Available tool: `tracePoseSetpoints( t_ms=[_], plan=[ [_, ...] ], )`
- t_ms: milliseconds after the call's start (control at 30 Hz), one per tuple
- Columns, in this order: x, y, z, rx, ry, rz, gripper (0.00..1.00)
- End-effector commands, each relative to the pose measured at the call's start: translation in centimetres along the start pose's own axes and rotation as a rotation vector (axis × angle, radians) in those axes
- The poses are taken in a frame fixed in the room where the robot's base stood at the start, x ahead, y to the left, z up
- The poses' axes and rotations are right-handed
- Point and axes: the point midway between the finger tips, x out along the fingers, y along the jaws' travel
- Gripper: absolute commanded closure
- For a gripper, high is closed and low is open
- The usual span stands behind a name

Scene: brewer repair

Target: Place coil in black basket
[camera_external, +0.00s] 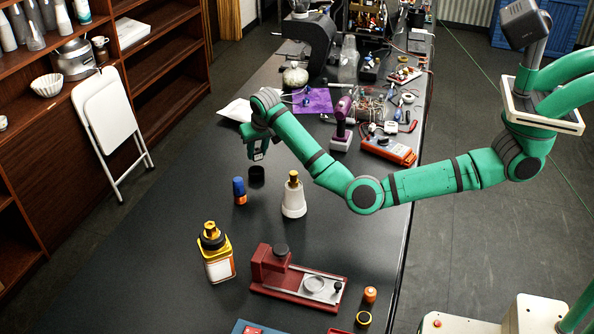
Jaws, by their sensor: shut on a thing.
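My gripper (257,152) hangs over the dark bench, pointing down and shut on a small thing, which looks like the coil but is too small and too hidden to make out. Just below the fingertips stands a small round black container (257,177), which appears to be the black basket. From this angle I cannot tell whether the held thing touches it or is a little above it. The inside of the container cannot be seen.
An orange-and-blue bottle (240,191) stands close by, with a white bottle (294,199) to its right. A yellow bottle (215,256) and a red device (290,281) are nearer. A purple-handled tool (342,121), an orange meter (389,150) and electronics crowd the back. The left bench surface is clear.

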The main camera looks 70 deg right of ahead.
Motion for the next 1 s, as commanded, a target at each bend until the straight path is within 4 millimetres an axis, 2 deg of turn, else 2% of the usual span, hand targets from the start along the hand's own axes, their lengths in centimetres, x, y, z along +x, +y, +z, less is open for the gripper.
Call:
tracePoseSetpoints(
  t_ms=[133, 367, 1000],
  plan=[
    [0.8, -0.4, -0.1, 0.000, -0.001, 0.000, 0.97],
    [3.5, -0.4, 1.0, 0.000, 0.000, 0.000, 0.97],
    [4.5, -0.4, 1.4, 0.000, 0.000, 0.001, 0.97]
  ],
)
